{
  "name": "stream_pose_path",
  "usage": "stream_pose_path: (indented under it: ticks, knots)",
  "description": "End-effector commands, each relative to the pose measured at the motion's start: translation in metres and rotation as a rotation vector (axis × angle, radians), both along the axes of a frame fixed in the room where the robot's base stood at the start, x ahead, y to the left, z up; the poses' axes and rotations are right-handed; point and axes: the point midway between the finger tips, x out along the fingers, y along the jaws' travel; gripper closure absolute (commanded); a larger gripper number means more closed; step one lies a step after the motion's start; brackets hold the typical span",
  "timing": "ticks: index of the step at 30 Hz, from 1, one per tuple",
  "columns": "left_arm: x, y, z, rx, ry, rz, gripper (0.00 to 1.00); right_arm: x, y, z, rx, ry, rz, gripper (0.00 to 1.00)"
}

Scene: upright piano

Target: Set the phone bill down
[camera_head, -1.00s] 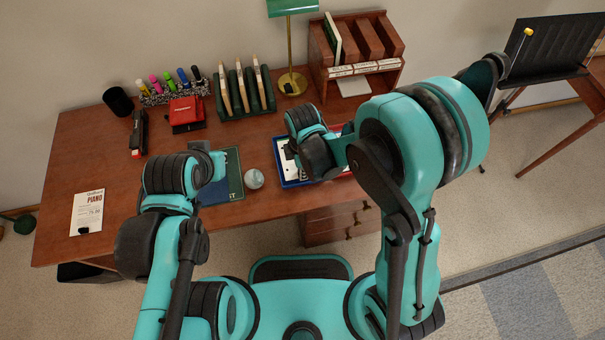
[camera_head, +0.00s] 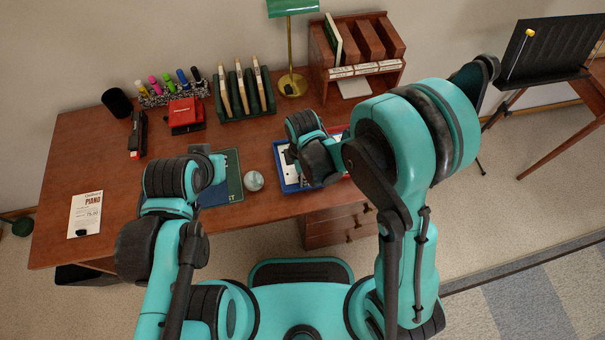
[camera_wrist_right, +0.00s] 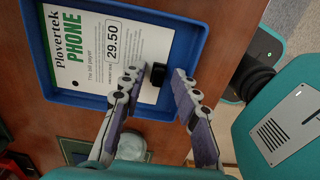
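The phone bill (camera_wrist_right: 95,50) is a white sheet with a green "PHONE" band and 29.50 on it. It lies in a blue tray (camera_wrist_right: 190,50); the tray also shows in the head view (camera_head: 281,165), partly under my right wrist. A small black block (camera_wrist_right: 157,80) sits at the bill's edge. My right gripper (camera_wrist_right: 157,76) has its fingers apart, one on each side of the block, with gaps visible. My left arm's end (camera_head: 212,168) is over a green-edged mat (camera_head: 236,180) on the desk; its fingers are hidden.
A round pale object (camera_head: 253,181) stands between the mat and tray. A piano bill (camera_head: 86,210) lies at the desk's left. A labelled wooden sorter (camera_head: 385,50), lamp (camera_head: 291,60), file rack (camera_head: 245,105) and markers line the back. Free desk lies front left.

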Motion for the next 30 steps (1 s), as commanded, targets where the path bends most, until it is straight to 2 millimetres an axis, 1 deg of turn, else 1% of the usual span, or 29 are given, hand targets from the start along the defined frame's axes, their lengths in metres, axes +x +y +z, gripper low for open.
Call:
stream_pose_path:
  ticks: [5, 9, 12, 15, 19, 26, 29, 30]
  knots:
    - [0.000, 0.000, 0.017, 0.000, 0.000, 0.000, 1.00, -0.001, 0.000, 0.034, 0.000, 0.000, 0.000, 0.68]
    - [0.000, 0.000, 0.030, 0.000, 0.000, 0.000, 1.00, -0.001, 0.000, 0.068, 0.000, 0.000, 0.000, 0.68]
    - [0.000, 0.000, 0.038, 0.000, 0.000, 0.000, 1.00, -0.001, 0.000, 0.088, 0.000, 0.000, 0.000, 0.68]
    - [0.000, 0.000, 0.043, 0.000, 0.000, 0.000, 1.00, -0.001, 0.000, 0.104, 0.000, 0.000, 0.000, 0.68]
    - [0.000, 0.000, 0.047, 0.000, 0.000, 0.000, 1.00, -0.001, 0.000, 0.117, 0.000, 0.000, 0.000, 0.68]
    - [0.000, 0.000, 0.047, 0.000, 0.000, 0.000, 1.00, 0.000, -0.002, 0.124, 0.002, -0.006, -0.017, 0.68]
    - [0.000, 0.000, 0.047, 0.000, 0.000, 0.000, 1.00, -0.001, -0.013, 0.136, 0.016, -0.035, -0.109, 0.68]
    - [0.000, 0.000, 0.047, 0.000, 0.000, 0.000, 1.00, -0.001, -0.020, 0.144, 0.027, -0.055, -0.177, 0.68]
